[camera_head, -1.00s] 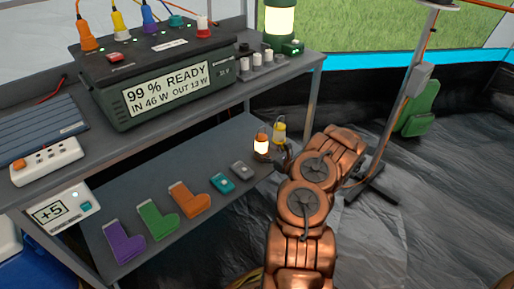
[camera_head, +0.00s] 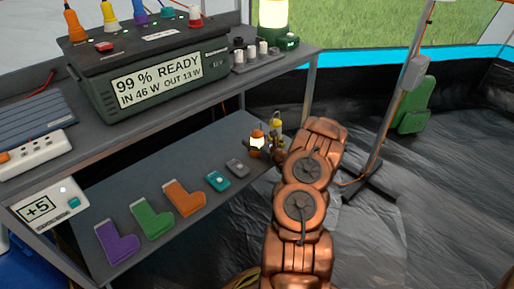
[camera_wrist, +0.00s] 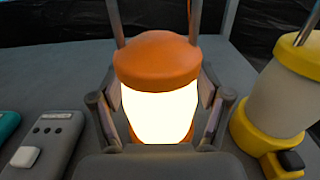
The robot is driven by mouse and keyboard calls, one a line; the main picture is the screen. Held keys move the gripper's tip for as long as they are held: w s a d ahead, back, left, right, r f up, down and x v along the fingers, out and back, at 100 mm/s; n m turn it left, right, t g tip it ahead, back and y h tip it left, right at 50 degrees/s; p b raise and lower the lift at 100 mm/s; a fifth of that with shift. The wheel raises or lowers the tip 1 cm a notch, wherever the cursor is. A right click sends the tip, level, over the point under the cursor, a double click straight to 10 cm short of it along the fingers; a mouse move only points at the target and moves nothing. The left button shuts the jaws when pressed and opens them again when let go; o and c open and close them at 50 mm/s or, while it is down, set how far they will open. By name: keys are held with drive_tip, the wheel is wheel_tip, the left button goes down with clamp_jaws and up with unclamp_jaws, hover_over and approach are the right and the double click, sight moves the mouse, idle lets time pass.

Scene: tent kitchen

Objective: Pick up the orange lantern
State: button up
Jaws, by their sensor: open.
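The orange lantern (camera_wrist: 157,62) has an orange cap, an orange base and a glowing white body. It stands upright on the lower shelf, and in the head view it shows small at the shelf's right end (camera_head: 257,141). My gripper (camera_wrist: 160,112) is open, with one finger on each side of the lantern's glowing body. I cannot tell whether the fingers touch it. In the head view my gripper (camera_head: 272,152) is partly hidden behind my copper arm. The lantern's lower front is hidden by my gripper's palm in the wrist view.
A yellow lantern (camera_wrist: 282,95) stands close on the right of my gripper. A grey remote-like device (camera_wrist: 45,142) lies on the left, beside a teal one (camera_head: 217,180). Several colored stockings (camera_head: 152,220) lie further along the lower shelf (camera_head: 190,160). The upper shelf overhangs behind.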

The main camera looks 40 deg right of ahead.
clamp_jaws()
idle(0.5)
drive_tip(key=shift+r, duration=0.1)
